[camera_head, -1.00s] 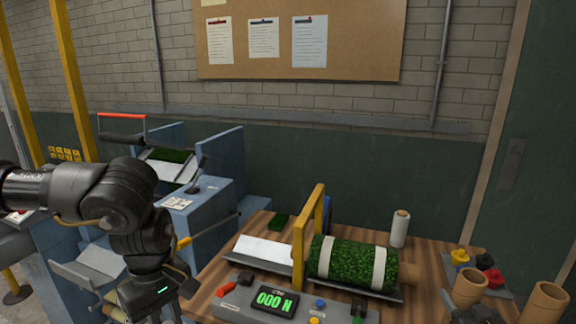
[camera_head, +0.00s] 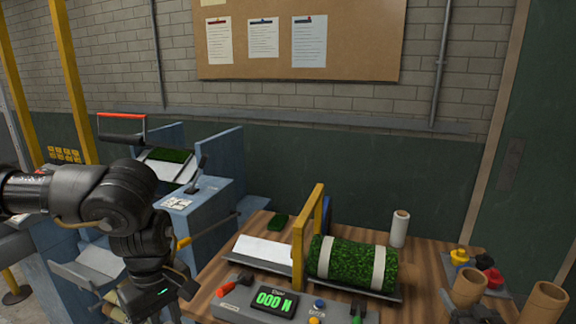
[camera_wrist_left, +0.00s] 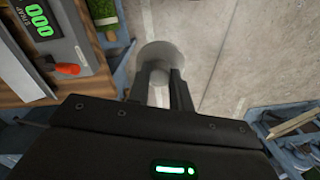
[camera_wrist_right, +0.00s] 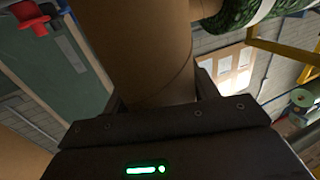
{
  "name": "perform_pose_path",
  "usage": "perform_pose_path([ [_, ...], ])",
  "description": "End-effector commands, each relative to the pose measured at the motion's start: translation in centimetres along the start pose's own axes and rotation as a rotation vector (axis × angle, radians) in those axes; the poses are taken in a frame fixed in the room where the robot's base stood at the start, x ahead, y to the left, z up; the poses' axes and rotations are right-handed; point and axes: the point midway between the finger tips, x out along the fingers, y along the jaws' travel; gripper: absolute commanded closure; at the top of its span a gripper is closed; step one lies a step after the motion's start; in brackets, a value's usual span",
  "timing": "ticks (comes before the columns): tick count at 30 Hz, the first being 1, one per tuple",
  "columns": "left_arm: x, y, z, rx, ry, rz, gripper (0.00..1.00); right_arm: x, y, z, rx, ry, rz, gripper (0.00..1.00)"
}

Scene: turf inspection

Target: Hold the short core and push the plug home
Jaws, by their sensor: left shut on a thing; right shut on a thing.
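My left gripper (camera_wrist_left: 155,85) is shut on a pale grey cylinder (camera_wrist_left: 162,56), which I take to be the plug, over the floor beside the bench. In the head view my left arm hides its fingers. My right gripper (camera_wrist_right: 158,92) is shut on a brown cardboard core (camera_wrist_right: 160,91); a curved edge crosses the brown surface just beyond the fingers. In the head view only a dark part of the right gripper (camera_head: 458,306) shows at the lower right. A green turf roll (camera_head: 338,262) with two white bands lies on a tray beside the yellow frame (camera_head: 306,238).
Two brown tubes (camera_head: 469,284) stand upright at the bench's right. A tray holds yellow, red and black pieces (camera_head: 486,262). A white roll (camera_head: 400,228) stands behind the turf roll. Blue machinery (camera_head: 195,205) stands left.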

Motion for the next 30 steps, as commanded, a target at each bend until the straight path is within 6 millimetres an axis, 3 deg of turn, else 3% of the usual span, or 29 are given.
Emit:
perform_pose_path([
  [9, -0.1, 0.0, 0.0, 0.000, 0.000, 0.001, 1.00, 0.0, 0.0, 0.0, 0.000, 0.000, 0.000, 0.71],
  [10, -0.1, 0.0, 0.0, 0.000, 0.000, 0.001, 1.00, 0.0, 0.0, 0.0, 0.000, 0.000, 0.000, 0.40],
  [16, 0.0, 0.0, 0.0, 0.000, 0.000, 0.001, 1.00, 0.0, 0.0, 0.0, 0.000, 0.000, 0.000, 0.16],
  [25, 0.0, 0.0, 0.0, 0.001, 0.000, 0.001, 1.00, -0.2, 0.0, 0.0, 0.000, 0.000, 0.000, 0.16],
  [30, 0.0, 0.0, 0.0, 0.001, 0.000, 0.001, 1.00, -2.4, 0.0, 0.1, 0.000, -0.002, -0.001, 0.16],
])
